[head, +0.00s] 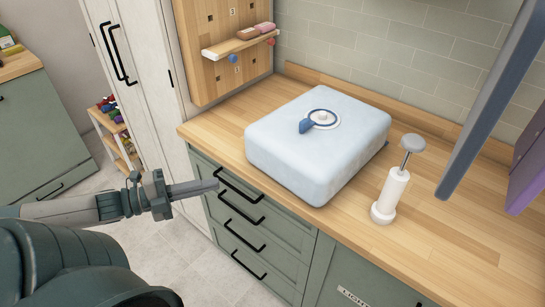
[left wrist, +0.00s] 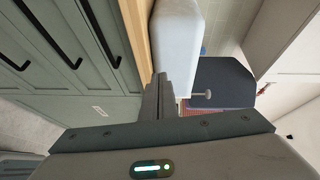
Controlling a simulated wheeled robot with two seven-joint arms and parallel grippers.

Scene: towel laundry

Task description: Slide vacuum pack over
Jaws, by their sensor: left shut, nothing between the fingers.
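The vacuum pack (head: 290,150) is a puffy pale-blue block lying flat on the wooden counter, with a round white valve and a blue tab (head: 307,125) on top. In the left wrist view the pack (left wrist: 178,40) shows as a pale block beyond the fingers. My left gripper (head: 216,186) is in front of the drawers, left of the pack and apart from it in the head view. Its fingers (left wrist: 163,82) are shut and empty. A white hand pump (head: 392,190) with a grey knob stands upright to the right of the pack. My right gripper is not in view.
The counter (head: 335,240) has a bare strip along its front edge. Green drawers (head: 245,215) with black handles lie below. A wooden pegboard with a small shelf (head: 240,42) stands at the back left. A purple object (head: 528,175) is at the right edge.

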